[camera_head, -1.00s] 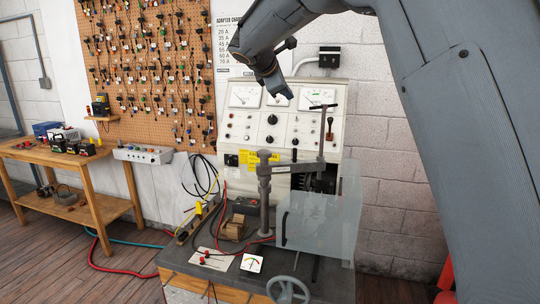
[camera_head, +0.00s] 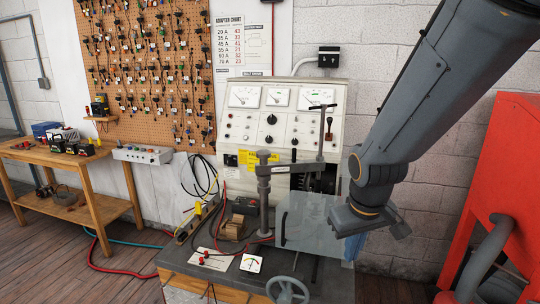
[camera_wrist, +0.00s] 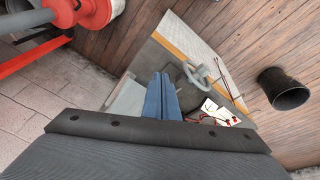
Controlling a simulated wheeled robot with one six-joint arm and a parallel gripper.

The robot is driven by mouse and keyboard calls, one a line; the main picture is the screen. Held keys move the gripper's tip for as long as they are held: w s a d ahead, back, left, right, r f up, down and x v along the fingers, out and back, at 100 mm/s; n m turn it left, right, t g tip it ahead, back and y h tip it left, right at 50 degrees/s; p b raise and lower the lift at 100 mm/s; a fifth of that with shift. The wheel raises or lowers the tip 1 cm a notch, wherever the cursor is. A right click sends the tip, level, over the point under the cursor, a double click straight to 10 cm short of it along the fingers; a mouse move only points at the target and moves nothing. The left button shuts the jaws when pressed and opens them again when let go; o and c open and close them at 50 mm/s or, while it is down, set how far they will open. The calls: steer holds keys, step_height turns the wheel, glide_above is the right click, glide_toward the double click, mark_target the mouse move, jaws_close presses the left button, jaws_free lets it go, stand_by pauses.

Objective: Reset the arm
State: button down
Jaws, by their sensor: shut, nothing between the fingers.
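My gripper (camera_head: 352,247) is at the right side of the test bench in the head view, its blue fingers pointing down and partly hidden behind the clear guard. In the wrist view my gripper (camera_wrist: 160,82) shows two blue fingers together, with nothing between them. My arm comes in from the upper right and bends at the wrist. The test bench (camera_head: 205,262) has a grey top, a clear guard (camera_head: 305,225), a handwheel (camera_head: 288,290) and a post clamp (camera_head: 264,190).
A sloped panel with gauges (camera_head: 270,120) stands behind the bench. A red machine (camera_head: 505,180) is at the right. A wooden table (camera_head: 80,175) with small devices is at the left. The wrist view shows a black bin (camera_wrist: 285,90) on open wooden floor.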

steer(key=s+f+m, duration=0.3)
steer(key=s, duration=0.3)
step_height(320, 180, down, 11)
steer(key=g+b, duration=0.1)
steer(key=b, duration=0.9)
steer(key=shift+d+g, duration=0.25)
steer(key=shift+g, duration=0.15)
